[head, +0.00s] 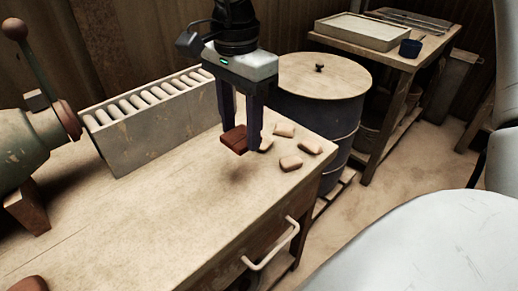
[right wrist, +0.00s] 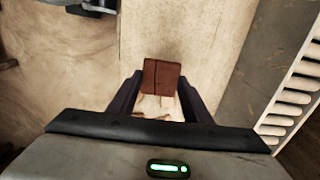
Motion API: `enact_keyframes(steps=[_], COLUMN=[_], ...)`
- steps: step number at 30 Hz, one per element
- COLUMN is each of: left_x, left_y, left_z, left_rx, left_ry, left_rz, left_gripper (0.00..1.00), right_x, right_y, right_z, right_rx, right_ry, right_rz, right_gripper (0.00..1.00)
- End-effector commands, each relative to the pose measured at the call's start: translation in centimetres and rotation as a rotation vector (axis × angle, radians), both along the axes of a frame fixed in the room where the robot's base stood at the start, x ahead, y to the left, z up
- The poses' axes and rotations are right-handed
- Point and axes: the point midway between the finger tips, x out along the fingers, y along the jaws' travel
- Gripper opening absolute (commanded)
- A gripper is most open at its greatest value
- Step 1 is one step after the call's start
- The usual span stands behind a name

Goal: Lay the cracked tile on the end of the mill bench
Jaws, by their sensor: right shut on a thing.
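The cracked tile (head: 233,139) is a small red-brown slab with a dark line across it, seen in the right wrist view (right wrist: 161,76). My right gripper (head: 240,142) points down and is shut on the tile. It holds the tile a little above the mill bench (head: 150,215), near the bench's far right end, with a shadow on the top below it. Several pale pieces (head: 290,163) lie on that end, right beside and behind the held tile. My left gripper is not in view.
A grey rack (head: 150,125) of pale rolls stands along the bench's back edge. A green machine (head: 28,150) stands at the left. A lidded drum (head: 325,95) and a side table (head: 440,45) stand beyond the end. The bench's middle is clear.

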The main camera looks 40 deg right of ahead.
Motion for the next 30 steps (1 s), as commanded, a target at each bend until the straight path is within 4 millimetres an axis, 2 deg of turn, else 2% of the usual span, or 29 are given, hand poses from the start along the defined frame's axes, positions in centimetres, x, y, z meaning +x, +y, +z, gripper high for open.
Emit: enact_keyframes(steps=[1,6,14,19,27,30], left_x=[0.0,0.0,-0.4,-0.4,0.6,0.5], left_y=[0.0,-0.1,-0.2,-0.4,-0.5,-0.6], left_z=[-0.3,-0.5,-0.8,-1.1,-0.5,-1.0], left_rx=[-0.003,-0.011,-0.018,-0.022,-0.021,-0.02], left_ry=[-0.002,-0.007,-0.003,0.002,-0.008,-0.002], left_rz=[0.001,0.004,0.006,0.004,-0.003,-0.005], left_gripper=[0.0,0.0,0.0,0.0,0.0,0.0], right_x=[-0.1,-0.1,-0.1,-0.1,-0.1,-0.1], right_y=[0.1,0.1,0.0,0.0,0.0,0.0], right_z=[-1.2,-4.4,-6.6,-9.0,-9.3,-9.7], right_rx=[0.0,0.0,-0.001,-0.001,-0.001,-0.001], right_ry=[0.005,0.004,0.002,0.003,0.0,0.0], right_rz=[0.0,0.001,0.001,0.001,0.001,0.001], right_gripper=[0.21,0.21,0.21,0.21,0.21,0.21])
